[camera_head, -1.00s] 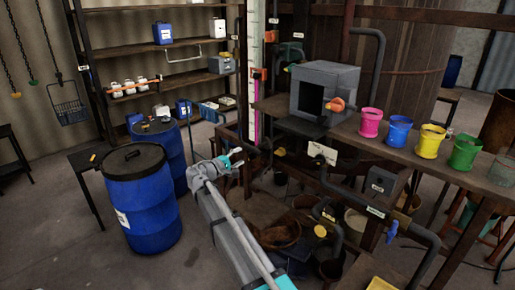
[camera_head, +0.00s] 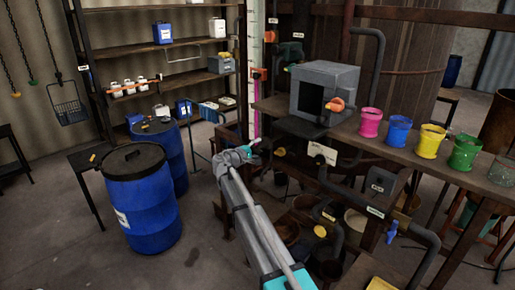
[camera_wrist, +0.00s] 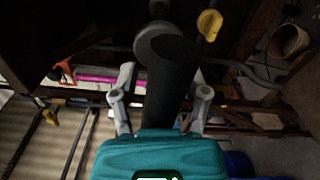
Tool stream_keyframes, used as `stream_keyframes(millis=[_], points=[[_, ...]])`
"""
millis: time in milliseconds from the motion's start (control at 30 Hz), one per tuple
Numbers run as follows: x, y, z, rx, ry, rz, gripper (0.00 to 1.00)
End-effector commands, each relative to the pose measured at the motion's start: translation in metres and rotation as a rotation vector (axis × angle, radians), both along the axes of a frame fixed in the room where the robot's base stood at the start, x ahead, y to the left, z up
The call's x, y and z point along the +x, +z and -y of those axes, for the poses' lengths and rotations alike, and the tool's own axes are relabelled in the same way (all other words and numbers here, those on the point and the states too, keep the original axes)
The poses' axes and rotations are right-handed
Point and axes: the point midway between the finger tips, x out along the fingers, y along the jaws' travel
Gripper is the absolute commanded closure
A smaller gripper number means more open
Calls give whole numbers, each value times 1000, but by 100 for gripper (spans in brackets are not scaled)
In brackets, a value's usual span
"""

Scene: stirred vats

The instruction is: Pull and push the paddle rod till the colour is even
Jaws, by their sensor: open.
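I cannot tell for sure which part is the paddle rod. In the wrist view a thick dark cylinder (camera_wrist: 174,75) stands between my fingers, with a pale grey round piece (camera_wrist: 158,42) at its far end; it may be the rod's grip. My gripper (camera_wrist: 160,82) is open, one finger on each side of the cylinder, and I see no clear contact. In the head view my gripper (camera_head: 247,152) is small and partly hidden by my arm, near the pipes below the bench. The vat's contents are not visible.
A yellow knob (camera_wrist: 209,24) is close by in the wrist view. A pink-filled upright gauge (camera_head: 255,95) stands behind. Coloured pots, such as the pink one (camera_head: 371,122), line the bench at right. Blue drums (camera_head: 142,210) stand left; the floor before them is clear.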

Motion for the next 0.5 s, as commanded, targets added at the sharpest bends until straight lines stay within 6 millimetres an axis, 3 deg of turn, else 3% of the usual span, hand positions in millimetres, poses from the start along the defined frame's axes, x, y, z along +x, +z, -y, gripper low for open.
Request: stream_keyframes(millis=[200, 500], points=[[0, 0, 0, 0, 0, 0, 42], [0, 0, -1, 0, 0, 0, 98]])
